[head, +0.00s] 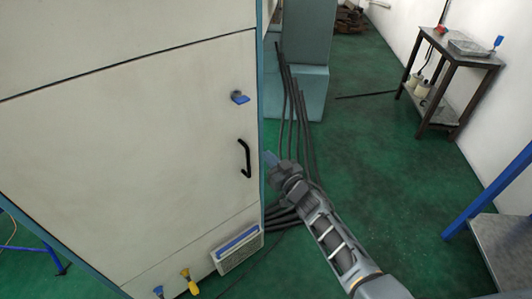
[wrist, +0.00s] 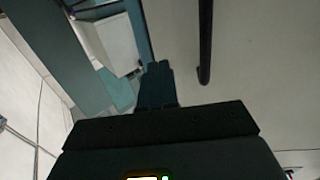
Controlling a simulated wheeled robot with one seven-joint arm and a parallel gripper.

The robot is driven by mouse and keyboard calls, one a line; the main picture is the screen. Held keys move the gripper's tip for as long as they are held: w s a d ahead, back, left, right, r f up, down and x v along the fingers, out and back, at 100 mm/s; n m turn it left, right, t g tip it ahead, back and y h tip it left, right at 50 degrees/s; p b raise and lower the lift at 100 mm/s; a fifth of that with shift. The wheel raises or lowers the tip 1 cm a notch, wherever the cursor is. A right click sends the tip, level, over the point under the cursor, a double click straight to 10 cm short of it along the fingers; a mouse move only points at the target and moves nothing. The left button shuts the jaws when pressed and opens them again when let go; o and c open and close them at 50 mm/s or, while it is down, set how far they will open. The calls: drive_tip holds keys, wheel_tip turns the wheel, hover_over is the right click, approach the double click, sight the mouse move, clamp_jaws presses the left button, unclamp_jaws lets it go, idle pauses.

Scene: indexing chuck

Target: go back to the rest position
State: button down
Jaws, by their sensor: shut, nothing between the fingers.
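My gripper (head: 272,160) is at the end of my arm, close to the right edge of the large cream cabinet (head: 120,140) in the head view. In the wrist view my gripper (wrist: 157,72) shows with its two dark fingers together and nothing between them. The black door handle (head: 245,158) is on the cabinet's face, left of my gripper. A dark bar, which looks like this handle (wrist: 205,40), shows to the right of the fingers in the wrist view, apart from them.
A blue latch (head: 239,97) sits above the handle. Several dark hoses (head: 291,100) run behind my gripper. A small table (head: 455,58) stands at the far right, and a blue-framed bench (head: 505,240) stands nearer at right. Green floor (head: 380,150) between is clear.

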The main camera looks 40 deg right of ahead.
drive_tip(key=d+v, duration=0.1)
drive_tip(key=v, duration=0.7)
drive_tip(key=shift+s+p, duration=0.25)
drive_tip(key=shift+p, duration=0.05)
drive_tip(key=shift+r, duration=0.1)
drive_tip(key=s+a+r+n+y, duration=0.1)
drive_tip(key=s+a+r, duration=0.1)
drive_tip(key=s+a, duration=0.65)
drive_tip(key=s+a+r+n+y, duration=0.15)
drive_tip(key=s+a, duration=0.35)
drive_tip(key=s, duration=0.6)
drive_tip(key=s+a+r+g, duration=0.1)
drive_tip(key=s+a+r, duration=0.3)
drive_tip(key=s+r, duration=0.3)
drive_tip(key=s+a+r+g+y, duration=0.1)
drive_tip(key=s+a+r, duration=0.3)
drive_tip(key=s+r, duration=0.3)
wheel_tip(320, 180, up, 2)
drive_tip(key=shift+s+a+r+g, duration=0.15)
drive_tip(key=shift+s+a+g, duration=0.05)
drive_tip(key=shift+s+g, duration=0.2)
drive_tip(key=c, duration=1.8)
unclamp_jaws()
drive_tip(key=shift+y, duration=0.25)
